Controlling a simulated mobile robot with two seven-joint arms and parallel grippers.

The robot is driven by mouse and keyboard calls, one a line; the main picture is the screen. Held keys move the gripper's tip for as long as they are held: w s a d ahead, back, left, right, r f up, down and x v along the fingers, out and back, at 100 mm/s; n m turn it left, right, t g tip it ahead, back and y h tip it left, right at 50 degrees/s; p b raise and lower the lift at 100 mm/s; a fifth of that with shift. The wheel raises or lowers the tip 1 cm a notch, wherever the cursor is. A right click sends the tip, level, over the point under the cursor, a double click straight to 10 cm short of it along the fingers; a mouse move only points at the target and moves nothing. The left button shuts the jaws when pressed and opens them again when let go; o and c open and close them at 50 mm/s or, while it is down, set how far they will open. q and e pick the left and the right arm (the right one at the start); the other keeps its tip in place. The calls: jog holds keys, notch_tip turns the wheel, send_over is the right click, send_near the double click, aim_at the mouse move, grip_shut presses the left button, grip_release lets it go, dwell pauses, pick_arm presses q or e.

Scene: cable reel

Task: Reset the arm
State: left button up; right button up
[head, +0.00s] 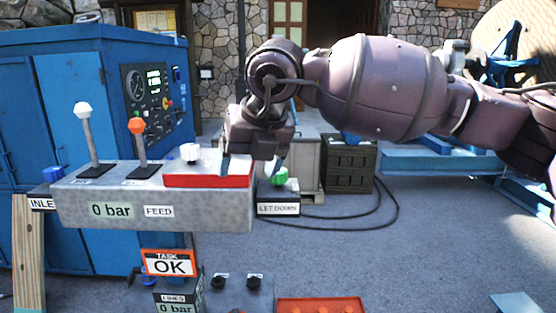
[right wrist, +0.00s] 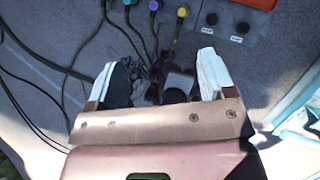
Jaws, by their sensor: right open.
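My right arm (head: 390,85) reaches in from the right in the head view, bent at a joint with its gripper (head: 252,165) pointing down. The gripper hangs near the right end of the grey control box (head: 90,205), by its red-edged section (head: 208,180). In the right wrist view the two pale fingers (right wrist: 165,75) stand wide apart, with nothing held between them. Dark fittings and cables show beyond them. My left gripper is in neither view.
The box carries a white lever (head: 86,130), an orange lever (head: 138,135) and a white knob (head: 190,152). A green knob (head: 279,176) sits above the LET DOWN label (head: 278,210). A TASK OK sign (head: 169,263) stands in front. Open floor (head: 440,240) lies right.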

jog(key=s+a+r+n+g+y, duration=0.4)
jog(key=s+a+r+g+y, duration=0.3)
jog(key=s+a+r+y, duration=0.55)
jog(key=w+d+f+m+t+y, duration=0.3)
jog(key=w+d+f+m+t, duration=0.2)
jog(key=w+d+m+t, duration=0.3)
jog(key=w+d+f+m+t+y, duration=0.2)
jog(key=w+d+f+m+t, duration=0.2)
jog(key=w+d+m+t, duration=0.45)
jog(key=d+f+m+t+h, duration=0.3)
jog(key=d+f+m+h, duration=0.4)
jog(key=f, duration=0.4)
jog(key=d+f+m+t+h, duration=0.35)
jog(key=f+m+h, duration=0.25)
jog(key=f+m, duration=0.4)
jog(key=s+d+f+m+g+h, duration=0.25)
jog(key=s+d+f, duration=0.35)
jog(key=f, duration=0.5)
jog(key=s+d+f+m+g+h, duration=0.25)
jog(key=s+d+f+m, duration=0.2)
jog(key=d+f, duration=0.4)
jog(key=s+d+f+m+g+h, duration=0.2)
jog(key=s+d+f+g+h, duration=0.1)
jog(key=s+f, duration=1.1)
jog(key=s, duration=0.4)
jog(key=shift+s+d+f, duration=0.2)
jog(key=shift+d+f, duration=0.05)
jog(key=shift+f, duration=0.05)
